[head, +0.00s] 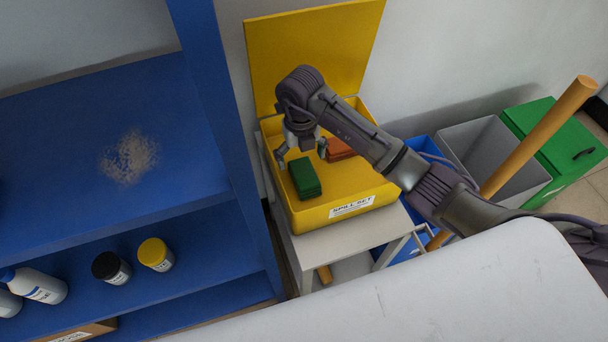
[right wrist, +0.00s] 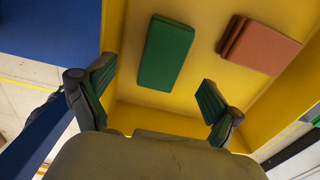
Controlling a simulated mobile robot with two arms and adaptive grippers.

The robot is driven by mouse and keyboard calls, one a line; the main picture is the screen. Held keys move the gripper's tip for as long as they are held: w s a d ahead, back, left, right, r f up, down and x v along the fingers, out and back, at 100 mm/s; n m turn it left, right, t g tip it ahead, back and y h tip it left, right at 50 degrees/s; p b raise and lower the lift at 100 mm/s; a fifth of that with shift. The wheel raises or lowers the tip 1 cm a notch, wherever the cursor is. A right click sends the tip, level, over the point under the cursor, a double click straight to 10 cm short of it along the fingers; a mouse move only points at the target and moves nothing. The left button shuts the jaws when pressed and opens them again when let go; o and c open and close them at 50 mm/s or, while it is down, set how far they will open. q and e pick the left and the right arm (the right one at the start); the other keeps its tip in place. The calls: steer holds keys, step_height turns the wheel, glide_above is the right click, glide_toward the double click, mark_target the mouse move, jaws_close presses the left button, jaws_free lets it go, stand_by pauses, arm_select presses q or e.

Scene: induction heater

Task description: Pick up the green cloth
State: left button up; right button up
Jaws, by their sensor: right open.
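The green cloth (head: 304,177) is a folded, flat stack lying in the open yellow spill kit box (head: 365,198), near its front left. In the right wrist view the green cloth (right wrist: 166,52) lies ahead of the fingers, toward the left finger's side. My right gripper (head: 302,152) is over the box, just behind and above the cloth. It also shows in the right wrist view (right wrist: 152,100), with its two fingers spread and nothing between them. The gripper and the cloth look apart. My left gripper is not in view.
Orange-brown cloths (head: 340,149) lie in the box to the right of the green cloth. The raised yellow lid (head: 310,50) stands behind. A blue shelf (head: 100,180) with a yellow-lidded jar (head: 155,254) is close on the left. The box rests on a grey cart (head: 320,245).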

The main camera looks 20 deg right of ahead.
mark_target(305, 173)
steer(key=shift+f, duration=0.75)
steer(key=f, duration=0.4)
steer(key=shift+s+d+f, duration=0.15)
steer(key=shift+s+d, duration=0.15)
steer(key=shift+s, duration=0.05)
steer(key=shift+f, duration=0.4)
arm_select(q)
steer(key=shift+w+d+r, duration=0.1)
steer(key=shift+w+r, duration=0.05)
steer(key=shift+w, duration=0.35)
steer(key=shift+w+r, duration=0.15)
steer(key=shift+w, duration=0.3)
arm_select(e)
steer(key=c, duration=1.2)
arm_select(q)
steer(key=shift+p, duration=0.3)
arm_select(e)
steer(key=shift+c, duration=0.2)
